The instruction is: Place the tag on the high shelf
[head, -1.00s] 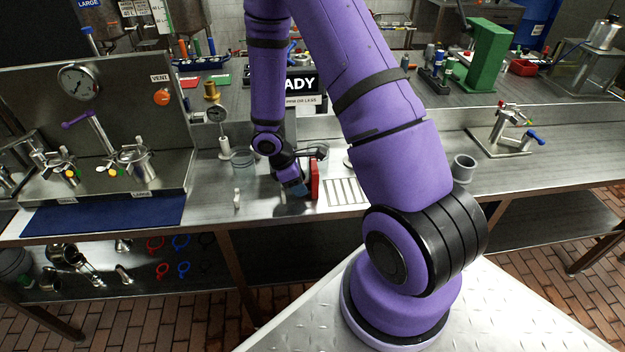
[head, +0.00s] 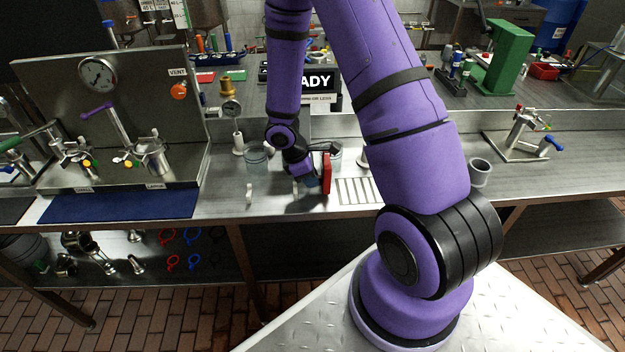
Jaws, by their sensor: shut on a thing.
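A red flat upright piece (head: 327,173), which looks like the tag, is at the end of my arm, over the middle of the steel bench. My gripper (head: 314,181) is shut on it; the fingers are small and partly hidden, so the exact grip is unclear. The piece is just left of a slotted drain plate (head: 358,191). The raised shelf (head: 350,124) runs behind the bench, higher than my gripper.
A clear jar (head: 256,160) and a small pale upright piece (head: 249,193) stand left of my gripper. A grey cup (head: 481,172) is at right. The valve panel (head: 150,100) stands at left.

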